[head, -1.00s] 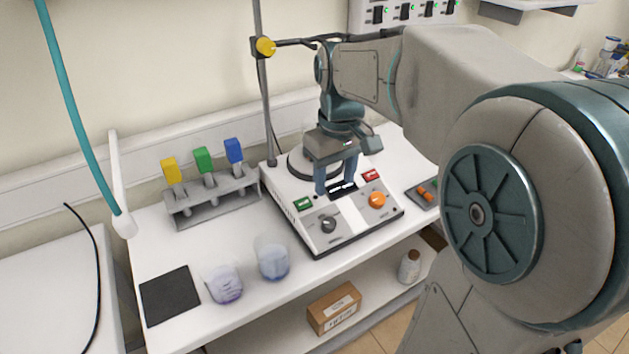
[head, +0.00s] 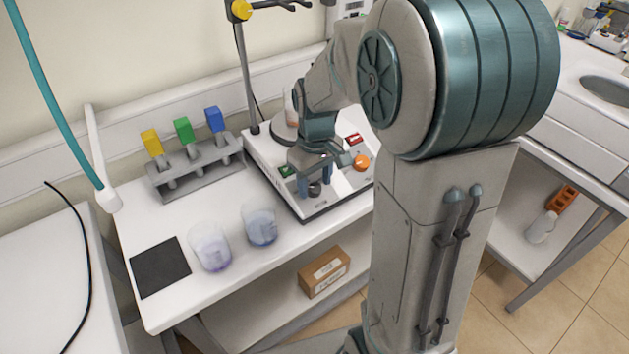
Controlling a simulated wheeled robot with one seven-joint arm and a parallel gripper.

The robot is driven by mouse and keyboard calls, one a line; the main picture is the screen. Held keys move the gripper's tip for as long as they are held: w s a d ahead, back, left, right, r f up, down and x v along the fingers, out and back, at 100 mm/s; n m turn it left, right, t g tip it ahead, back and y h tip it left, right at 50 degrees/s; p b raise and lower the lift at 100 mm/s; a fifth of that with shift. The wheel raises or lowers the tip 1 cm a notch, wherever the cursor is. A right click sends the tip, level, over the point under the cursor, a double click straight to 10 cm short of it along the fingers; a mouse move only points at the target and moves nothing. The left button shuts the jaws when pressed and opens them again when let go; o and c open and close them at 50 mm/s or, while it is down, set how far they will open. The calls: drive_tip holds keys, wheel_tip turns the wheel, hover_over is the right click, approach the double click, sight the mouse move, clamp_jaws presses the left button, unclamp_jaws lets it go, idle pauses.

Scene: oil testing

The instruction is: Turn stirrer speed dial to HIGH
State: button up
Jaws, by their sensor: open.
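The white stirrer unit (head: 271,163) stands on the bench with a dark dial (head: 315,188) at its front left and an orange dial (head: 361,162) at its front right. The labels are too small to read, so I cannot tell the dark dial's setting. My gripper (head: 315,184) is open and pointing down, with its blue-grey fingers either side of the dark dial. Whether the fingers touch the dial cannot be told. My arm and gripper hide part of the panel. A green display (head: 287,171) and a red display (head: 353,138) show on it.
A rack (head: 196,172) with yellow, green and blue-topped holders stands left of the unit. Two beakers (head: 210,248) (head: 261,226) with bluish liquid stand in front, near a black mat (head: 160,267). A metal stand rod (head: 246,80) rises behind. A box (head: 325,272) lies on the lower shelf.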

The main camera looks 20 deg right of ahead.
drive_tip(key=shift+f, duration=0.3)
drive_tip(key=c, duration=1)
